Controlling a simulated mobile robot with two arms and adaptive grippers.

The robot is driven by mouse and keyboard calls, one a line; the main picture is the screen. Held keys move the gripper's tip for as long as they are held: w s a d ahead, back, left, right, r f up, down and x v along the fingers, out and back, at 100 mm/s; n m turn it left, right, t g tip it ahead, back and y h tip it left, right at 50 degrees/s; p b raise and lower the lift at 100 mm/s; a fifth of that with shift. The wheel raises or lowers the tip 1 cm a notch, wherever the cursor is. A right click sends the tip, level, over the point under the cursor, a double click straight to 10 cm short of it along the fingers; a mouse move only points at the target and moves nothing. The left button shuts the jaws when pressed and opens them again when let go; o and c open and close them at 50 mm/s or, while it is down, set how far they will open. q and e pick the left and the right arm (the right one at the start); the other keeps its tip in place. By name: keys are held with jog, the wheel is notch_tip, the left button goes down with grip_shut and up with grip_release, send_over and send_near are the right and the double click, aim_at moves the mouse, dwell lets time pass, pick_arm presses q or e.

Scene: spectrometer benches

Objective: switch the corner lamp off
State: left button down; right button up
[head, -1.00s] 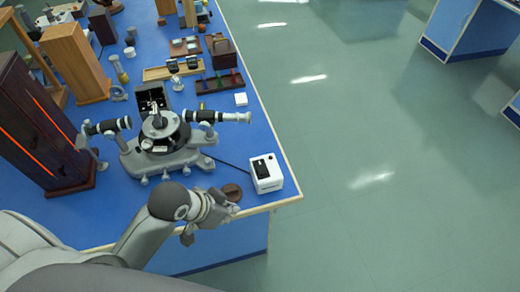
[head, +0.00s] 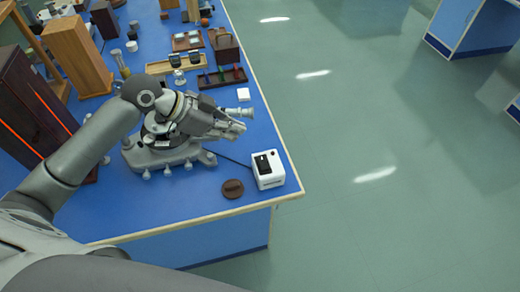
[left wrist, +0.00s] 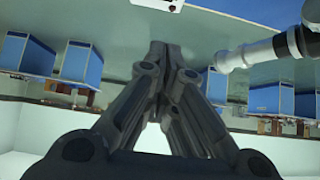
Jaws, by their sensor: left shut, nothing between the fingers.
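A white box (head: 268,170) with a black switch panel (head: 263,164) on top stands at the near right corner of the blue bench, with a dark cable running to the spectrometer. It is the likely corner lamp unit; I cannot tell if it is lit. Part of a white box (left wrist: 157,3) with a red mark shows at the top edge of the left wrist view. My left gripper (head: 238,128) is shut and empty above the spectrometer, behind and left of the white box, apart from it. Its closed fingers also show in the left wrist view (left wrist: 159,46). My right gripper is not in view.
The grey spectrometer (head: 165,158) is partly hidden by my left arm; its telescope (head: 240,112) points right. A brown disc (head: 232,189) lies beside the white box. Open floor lies right of the bench.

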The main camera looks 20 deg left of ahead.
pick_arm(q)
jog(key=shift+f, duration=0.1)
jog(key=p, duration=0.3)
send_over(260, 159)
notch_tip(260, 159, down, 7)
jog(key=shift+r, duration=0.15)
notch_tip(260, 159, down, 3)
jog(key=shift+r, duration=0.15)
jog(key=shift+f+p, duration=0.3)
jog(key=shift+f, duration=0.5)
jog(key=shift+w+a+f+b, duration=0.1)
jog(key=shift+w+f+b, duration=0.05)
jog(key=shift+f+b, duration=0.2)
jog(key=shift+r, duration=0.1)
